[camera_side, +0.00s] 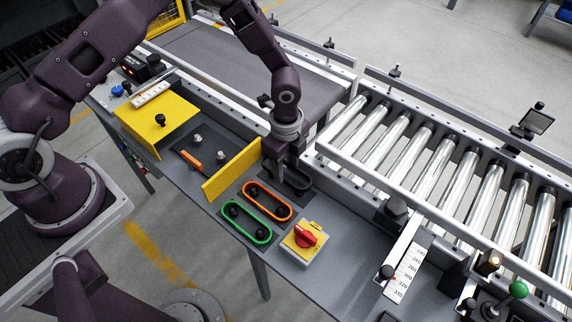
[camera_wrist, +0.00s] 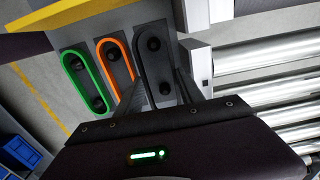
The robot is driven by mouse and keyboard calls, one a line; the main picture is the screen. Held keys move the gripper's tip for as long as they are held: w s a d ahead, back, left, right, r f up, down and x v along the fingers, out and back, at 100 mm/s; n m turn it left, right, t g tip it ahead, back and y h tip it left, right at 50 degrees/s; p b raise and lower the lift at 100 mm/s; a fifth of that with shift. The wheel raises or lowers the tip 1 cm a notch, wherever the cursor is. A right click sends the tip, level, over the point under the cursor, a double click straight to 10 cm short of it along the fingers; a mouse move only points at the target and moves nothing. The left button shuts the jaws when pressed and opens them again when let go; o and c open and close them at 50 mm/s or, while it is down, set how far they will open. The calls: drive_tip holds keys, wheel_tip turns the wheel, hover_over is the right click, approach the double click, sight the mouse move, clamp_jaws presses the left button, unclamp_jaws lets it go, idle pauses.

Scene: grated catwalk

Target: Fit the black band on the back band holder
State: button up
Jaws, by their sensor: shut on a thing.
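The black band (camera_side: 297,186) is at the back band holder, partly hidden by my gripper in the side view. In the wrist view the black band (camera_wrist: 140,58) shows as a long loop over the back holder's plate (camera_wrist: 171,27), with the two dark posts inside its outline. My gripper (camera_side: 282,174) points down over this holder and is shut on the band; its fingers (camera_wrist: 158,92) lie on either side of the loop. I cannot tell how low the band sits on the posts.
An orange band (camera_side: 266,202) and a green band (camera_side: 246,223) lie around posts on the holders in front. A yellow upright plate (camera_side: 232,170) stands close left. A red rotary switch (camera_side: 305,236) is at front right. The roller conveyor (camera_side: 430,150) rail runs close behind.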

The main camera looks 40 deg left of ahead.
drive_tip(key=shift+f, duration=2.25)
drive_tip(key=o, duration=1.4)
drive_tip(key=shift+o, duration=0.3)
drive_tip(key=shift+w+r, duration=0.1)
drive_tip(key=shift+w, duration=0.05)
